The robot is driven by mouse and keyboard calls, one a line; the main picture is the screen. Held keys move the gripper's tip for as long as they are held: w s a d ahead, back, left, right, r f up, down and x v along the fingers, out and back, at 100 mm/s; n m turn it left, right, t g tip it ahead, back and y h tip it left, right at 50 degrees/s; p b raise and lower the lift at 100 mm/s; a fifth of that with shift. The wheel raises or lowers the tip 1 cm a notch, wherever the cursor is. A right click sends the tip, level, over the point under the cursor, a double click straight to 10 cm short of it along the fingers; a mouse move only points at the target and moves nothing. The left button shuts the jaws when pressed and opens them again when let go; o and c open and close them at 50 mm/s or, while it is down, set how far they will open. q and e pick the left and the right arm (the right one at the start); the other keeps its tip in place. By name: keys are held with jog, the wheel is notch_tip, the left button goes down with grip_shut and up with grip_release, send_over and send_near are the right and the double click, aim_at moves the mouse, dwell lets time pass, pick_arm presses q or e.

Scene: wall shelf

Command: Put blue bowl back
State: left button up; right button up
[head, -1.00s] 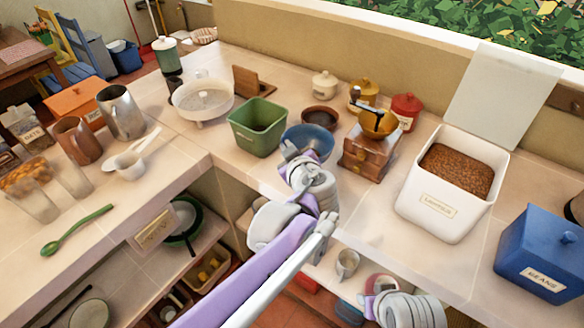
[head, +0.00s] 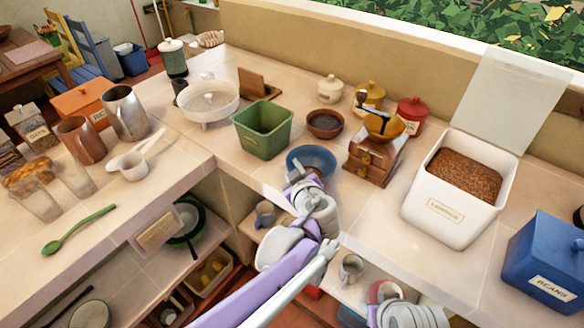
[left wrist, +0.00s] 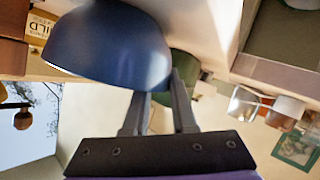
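The blue bowl (head: 312,157) is at the counter's front edge in the head view, just in front of the green bin. My left gripper (head: 294,172) is at its near left rim and shut on it. In the left wrist view the bowl (left wrist: 110,45) fills the upper left, its dark blue outside facing the camera. The left gripper's two fingers (left wrist: 160,100) meet the bowl's edge there; one tip is hidden behind the bowl. My right arm's wrist (head: 408,312) shows at the bottom of the head view, but its fingers cannot be made out.
A green bin (head: 263,128), a brown bowl (head: 325,124) and a coffee grinder (head: 374,158) stand close around. A white bin (head: 447,210) and a blue beans box (head: 548,262) stand to the right. Below the counter, a lower shelf holds mugs (head: 351,268).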

pick_arm(q)
jog(key=shift+o, duration=0.2)
jog(key=shift+r, duration=0.1)
jog(key=shift+s+r, duration=0.15)
jog(key=shift+s, duration=0.05)
jog(key=p+v, duration=0.1)
jog(key=v, duration=1.1)
jog(key=s+a+f+m+g, duration=0.1)
jog(key=s+a+f+g, duration=0.1)
jog(key=a+f, duration=0.35)
jog(key=s+a+f+m+g, duration=0.1)
jog(key=s+a+f+g, duration=0.15)
jog(key=a, duration=0.55)
jog(key=s+a+f+m+g+h, duration=0.1)
jog(key=s+a+f+m+g, duration=0.1)
jog(key=s, duration=0.4)
jog(key=s+a+f+m+g+h, duration=0.2)
jog(key=s+a+f+m, duration=0.2)
jog(key=s, duration=0.3)
jog(key=shift+s+a+f+h, duration=0.2)
jog(key=shift+s+f+h, duration=0.15)
jog(key=shift+f, duration=0.35)
